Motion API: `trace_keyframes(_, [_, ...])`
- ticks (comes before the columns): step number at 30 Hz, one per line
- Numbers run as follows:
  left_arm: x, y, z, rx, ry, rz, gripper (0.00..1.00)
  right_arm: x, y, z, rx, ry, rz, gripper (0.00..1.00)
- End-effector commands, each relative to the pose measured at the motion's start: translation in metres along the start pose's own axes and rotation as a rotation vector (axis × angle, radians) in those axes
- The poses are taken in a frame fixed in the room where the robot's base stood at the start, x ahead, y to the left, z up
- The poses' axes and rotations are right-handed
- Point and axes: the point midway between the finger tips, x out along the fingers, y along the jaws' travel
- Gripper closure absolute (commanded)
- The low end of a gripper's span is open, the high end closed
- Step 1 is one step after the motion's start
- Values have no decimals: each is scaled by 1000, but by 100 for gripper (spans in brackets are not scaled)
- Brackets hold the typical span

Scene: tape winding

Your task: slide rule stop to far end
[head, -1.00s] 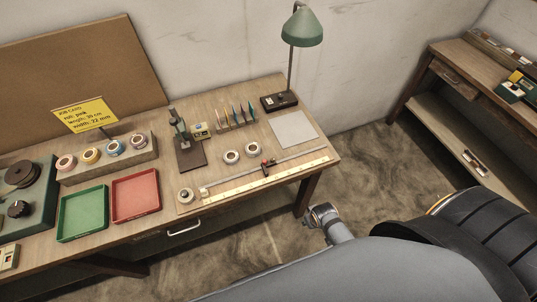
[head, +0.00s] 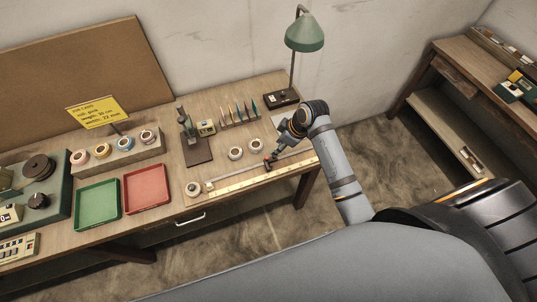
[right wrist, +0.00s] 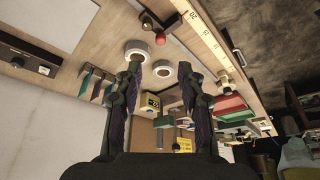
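The rule stop (head: 267,164), a dark slider with a red knob, sits on a thin metal rail along the pale yellow rule (head: 237,184), towards the rule's right end. In the right wrist view the stop (right wrist: 155,30) and the numbered rule (right wrist: 207,42) show at the top, beyond the fingertips. My right gripper (head: 279,156) hangs over the bench just right of and behind the stop. In the right wrist view its fingers (right wrist: 160,68) are apart with nothing gripped. Contact with the stop does not show. My left gripper is out of view.
Green (head: 98,207) and red (head: 146,191) trays stand farther left. A green lamp (head: 305,32) stands behind my right arm.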

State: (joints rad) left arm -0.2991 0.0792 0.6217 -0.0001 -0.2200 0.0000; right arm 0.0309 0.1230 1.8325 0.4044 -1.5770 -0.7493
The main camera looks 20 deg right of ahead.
Motion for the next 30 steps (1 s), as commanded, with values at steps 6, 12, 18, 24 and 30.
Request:
trace_keyframes(6, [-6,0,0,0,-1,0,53,18,-1,0,5,0,-2,61])
trace_keyframes(12, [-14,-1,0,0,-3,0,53,62,-1,0,6,-2,-4,61])
trace_keyframes(18, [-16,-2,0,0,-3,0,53,95,0,0,5,-1,0,61])
trace_keyframes(24, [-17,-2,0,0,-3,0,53,105,-1,1,4,-1,2,61])
trace_keyframes(30, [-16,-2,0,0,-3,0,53,105,0,1,4,-1,2,62])
